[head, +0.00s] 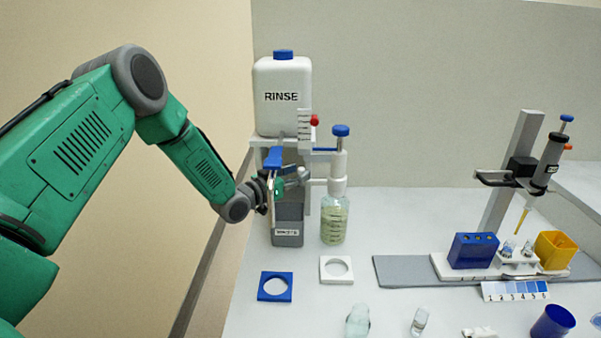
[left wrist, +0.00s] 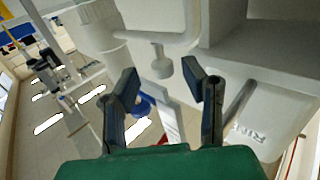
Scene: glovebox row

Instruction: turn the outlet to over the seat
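A white bottle marked RINSE (head: 283,95) stands on a white stand at the back left. A blue piece (head: 273,158) sits below its front; I cannot tell if it belongs to the outlet. In the left wrist view, a small white knob-ended part (left wrist: 161,65) shows beyond my fingers; it may be the outlet. My left gripper (head: 295,180) is under the rinse bottle, in front of the stand. In the left wrist view my left gripper (left wrist: 166,82) has its fingers apart with nothing clearly held. A blue square holder (head: 264,293) and a white one (head: 328,276), each with a round hole, lie in front.
A grey waste container (head: 287,225) stands below my gripper. A clear bottle with greenish contents (head: 334,222) and a blue-topped pump (head: 340,131) stands close to its right. A pipette stand (head: 511,165), a blue rack (head: 473,252) and a yellow box (head: 555,250) are farther right.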

